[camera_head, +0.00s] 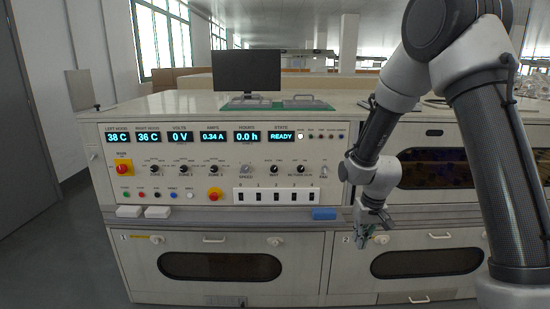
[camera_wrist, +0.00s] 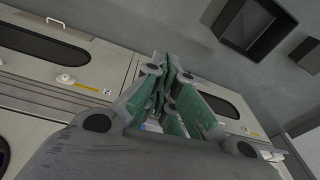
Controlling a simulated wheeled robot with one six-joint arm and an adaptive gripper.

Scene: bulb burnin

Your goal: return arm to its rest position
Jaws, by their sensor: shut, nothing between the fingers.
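My arm reaches in from the right in the head view and bends down in front of the console. My gripper (camera_head: 366,236) points downward in front of the console's lower front, just right of the blue block. In the wrist view my gripper (camera_wrist: 166,62) has its green-padded fingers brought together with nothing held. The test console (camera_head: 225,215) stands ahead, with lit displays reading 38 C, 36 C, 0 V, 0.34 A, 0.0 h and READY. I cannot tell whether the gripper touches the console front.
A blue block (camera_head: 324,213) and white blocks (camera_head: 129,211) rest on the narrow ledge. Lower drawers with dark windows (camera_head: 220,266) and handles line the front. A monitor (camera_head: 247,71) stands on top. Open floor (camera_head: 55,250) lies at left.

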